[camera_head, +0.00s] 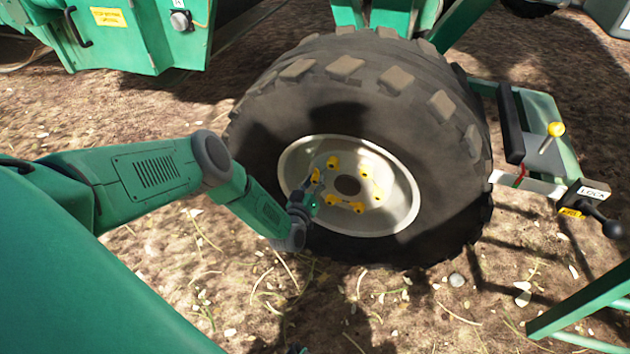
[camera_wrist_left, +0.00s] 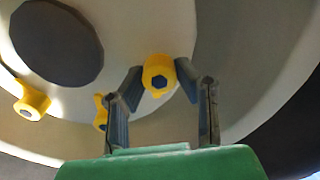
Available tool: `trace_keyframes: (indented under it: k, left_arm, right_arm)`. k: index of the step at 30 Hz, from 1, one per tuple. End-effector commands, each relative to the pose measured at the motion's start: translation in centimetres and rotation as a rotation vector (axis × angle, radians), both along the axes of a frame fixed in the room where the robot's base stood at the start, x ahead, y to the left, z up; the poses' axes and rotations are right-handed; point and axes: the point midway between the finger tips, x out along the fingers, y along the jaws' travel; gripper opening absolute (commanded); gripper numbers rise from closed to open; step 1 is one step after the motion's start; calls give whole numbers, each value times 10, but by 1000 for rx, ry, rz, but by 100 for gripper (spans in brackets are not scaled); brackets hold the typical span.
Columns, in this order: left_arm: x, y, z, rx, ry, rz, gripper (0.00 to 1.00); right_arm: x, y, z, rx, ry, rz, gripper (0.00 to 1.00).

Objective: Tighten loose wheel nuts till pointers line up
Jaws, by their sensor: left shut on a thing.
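A large black tyre (camera_head: 385,100) with a pale metal rim (camera_head: 400,215) stands in front of me. Several yellow wheel nuts with pointers ring its dark hub (camera_head: 347,185), including one at the lower right of the hub (camera_head: 358,207). My left gripper (camera_head: 314,180) reaches the left side of this ring. In the left wrist view, my left gripper (camera_wrist_left: 160,80) is shut on a yellow wheel nut (camera_wrist_left: 158,72), with a finger on each side. Another nut (camera_wrist_left: 32,102) sits near the hub, and one (camera_wrist_left: 101,110) is partly hidden by the left finger. My right gripper is out of view.
Right of the tyre is a green frame with a yellow-knobbed lever (camera_head: 556,130) and a black-knobbed lever by a LOCK label (camera_head: 594,192). Green machinery (camera_head: 120,40) stands at the upper left. The ground before the wheel is bare soil with straw and stones.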

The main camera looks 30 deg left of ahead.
Motion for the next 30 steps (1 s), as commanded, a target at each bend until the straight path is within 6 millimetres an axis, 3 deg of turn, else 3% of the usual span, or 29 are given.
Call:
trace_keyframes:
  k: [18,30]
  left_arm:
    - [-1,-1,-1,512,127,0,0]
    - [-2,-1,-2,655,163,1,0]
  right_arm:
    - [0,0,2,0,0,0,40]
    - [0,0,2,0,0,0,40]
